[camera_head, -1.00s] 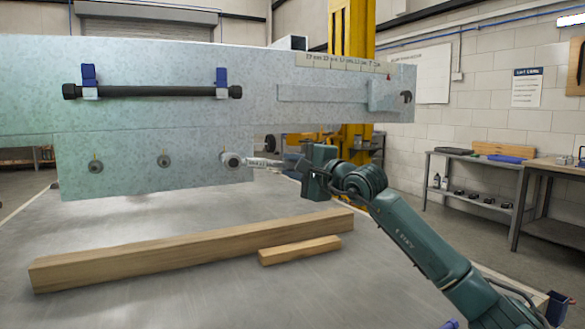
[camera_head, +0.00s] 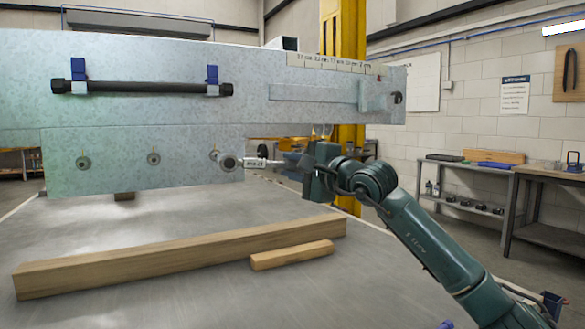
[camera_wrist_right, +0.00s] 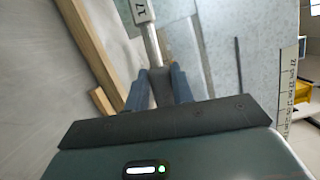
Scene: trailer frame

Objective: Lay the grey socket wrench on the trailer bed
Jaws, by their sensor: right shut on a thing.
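The grey socket wrench (camera_head: 252,163) has a ring-shaped head and a pale labelled shank. My right gripper (camera_head: 288,165) is shut on its handle. The wrench is held roughly level in front of the panel's lower edge, its head just right of the third bolt (camera_head: 214,155) and partly overlapping it in the picture. The flat grey trailer bed (camera_head: 130,225) lies below. My left gripper is not in view.
A long timber (camera_head: 170,262) and a short wood block (camera_head: 292,254) lie on the bed. The upright metal panel (camera_head: 150,120) carries a black bar (camera_head: 140,88) in blue clips. The bed behind the long timber is largely clear. Benches (camera_head: 545,190) stand at right.

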